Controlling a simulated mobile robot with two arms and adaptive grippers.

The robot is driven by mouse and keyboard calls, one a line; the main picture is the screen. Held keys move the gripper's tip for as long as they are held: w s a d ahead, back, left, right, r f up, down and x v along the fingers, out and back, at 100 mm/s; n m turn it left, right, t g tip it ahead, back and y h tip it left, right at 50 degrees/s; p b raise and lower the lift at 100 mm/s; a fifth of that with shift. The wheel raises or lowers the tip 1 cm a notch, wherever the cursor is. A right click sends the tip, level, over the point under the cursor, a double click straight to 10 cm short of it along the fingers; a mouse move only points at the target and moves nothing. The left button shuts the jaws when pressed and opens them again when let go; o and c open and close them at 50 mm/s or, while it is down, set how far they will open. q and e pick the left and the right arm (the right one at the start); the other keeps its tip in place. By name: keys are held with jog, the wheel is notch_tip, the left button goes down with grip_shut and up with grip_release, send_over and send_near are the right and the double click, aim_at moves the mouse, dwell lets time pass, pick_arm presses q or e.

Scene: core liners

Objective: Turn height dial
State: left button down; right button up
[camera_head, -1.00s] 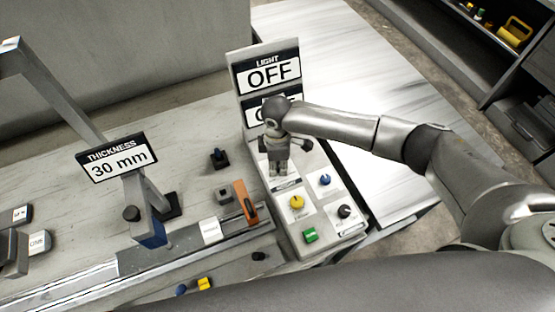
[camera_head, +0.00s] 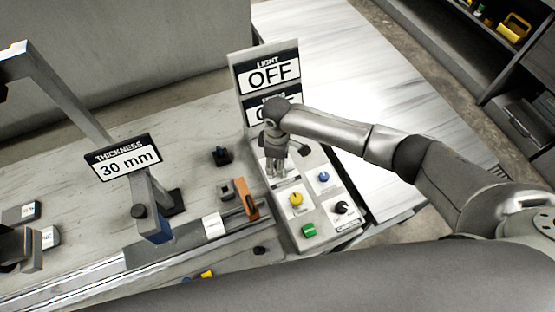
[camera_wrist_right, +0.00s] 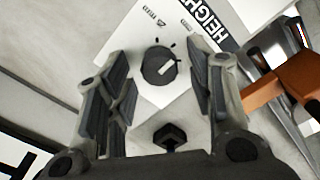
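The height dial (camera_wrist_right: 159,66) is a round dark knob with a pale pointer, on a white plate with tick marks and a "HEIGHT" label (camera_wrist_right: 205,20). My right gripper (camera_wrist_right: 158,85) is open, with its fingers on both sides of the dial in the wrist view; no contact shows. In the head view my right gripper (camera_head: 277,172) points down over the upper part of the control panel (camera_head: 318,243) and hides the dial. My left gripper is not in view.
The panel also has a yellow knob (camera_head: 295,199), a blue knob (camera_head: 323,177), a black knob (camera_head: 342,208) and a green button (camera_head: 309,230). An orange part (camera_head: 246,198) stands close on the left. Signs read "OFF" (camera_head: 268,74) and "30 mm" (camera_head: 126,162).

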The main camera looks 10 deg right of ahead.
notch_tip(320, 180, up, 12)
dwell(0.6)
dwell(0.5)
